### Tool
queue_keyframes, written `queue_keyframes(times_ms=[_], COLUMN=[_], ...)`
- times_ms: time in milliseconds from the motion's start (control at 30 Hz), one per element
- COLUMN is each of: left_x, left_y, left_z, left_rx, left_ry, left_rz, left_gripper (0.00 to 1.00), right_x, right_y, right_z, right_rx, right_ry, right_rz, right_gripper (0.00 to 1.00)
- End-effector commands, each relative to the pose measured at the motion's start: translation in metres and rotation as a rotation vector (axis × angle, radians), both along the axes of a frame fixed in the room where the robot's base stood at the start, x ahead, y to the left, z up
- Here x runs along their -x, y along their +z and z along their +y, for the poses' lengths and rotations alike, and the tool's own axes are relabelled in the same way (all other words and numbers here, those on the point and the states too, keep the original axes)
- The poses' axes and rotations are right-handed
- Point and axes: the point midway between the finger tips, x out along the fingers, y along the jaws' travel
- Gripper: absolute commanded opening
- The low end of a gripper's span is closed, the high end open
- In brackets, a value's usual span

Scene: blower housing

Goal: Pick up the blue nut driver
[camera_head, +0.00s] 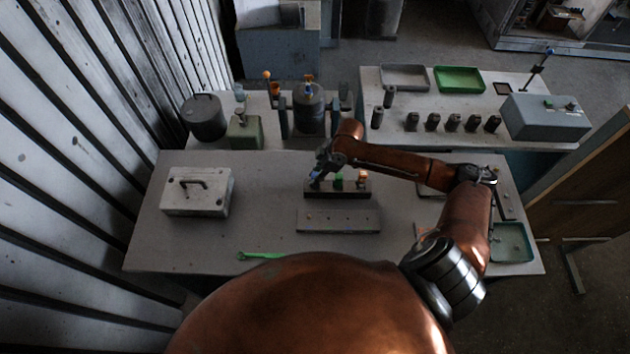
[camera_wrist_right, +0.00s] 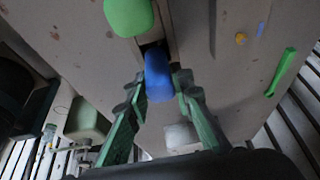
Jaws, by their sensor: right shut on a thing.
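The blue nut driver (camera_head: 314,178) stands in the left end of a dark rack (camera_head: 347,194) on the table. In the right wrist view its blue handle (camera_wrist_right: 158,74) is between the two fingers. My right gripper (camera_head: 322,166) reaches in from the right and is shut on the blue handle; its fingers also show in the right wrist view (camera_wrist_right: 160,88). A green-handled driver (camera_head: 338,182) stands beside it, and its green handle shows in the wrist view (camera_wrist_right: 128,15). An orange-handled one (camera_head: 362,178) is at the rack's right end. My left gripper is not in view.
A white metal box (camera_head: 197,191) stands at the left, a green wrench (camera_head: 262,255) near the front edge. A green tray (camera_head: 511,243) is at the right. The table between box and rack is clear.

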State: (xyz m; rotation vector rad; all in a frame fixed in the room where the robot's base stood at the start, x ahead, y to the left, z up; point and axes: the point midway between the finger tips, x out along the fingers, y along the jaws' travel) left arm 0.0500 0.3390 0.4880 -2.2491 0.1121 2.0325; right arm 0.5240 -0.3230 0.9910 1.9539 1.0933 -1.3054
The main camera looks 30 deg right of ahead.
Motion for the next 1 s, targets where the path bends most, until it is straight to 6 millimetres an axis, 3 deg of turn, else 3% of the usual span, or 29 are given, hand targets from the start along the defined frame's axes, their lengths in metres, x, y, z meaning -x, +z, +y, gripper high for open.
queue_keyframes(times_ms=[267,700,1000], left_x=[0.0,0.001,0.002], left_y=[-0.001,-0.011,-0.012], left_z=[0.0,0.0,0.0], left_rx=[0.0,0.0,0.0], left_ry=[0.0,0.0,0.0], left_rz=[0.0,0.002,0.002], left_gripper=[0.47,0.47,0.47], right_x=[-0.001,-0.001,0.0], right_y=[0.007,0.085,0.101], right_z=[-0.001,0.0,0.0], right_rx=[0.002,0.002,0.0], right_ry=[0.0,0.0,0.0], right_rz=[-0.003,-0.003,0.0], right_gripper=[0.0,0.0,0.0])
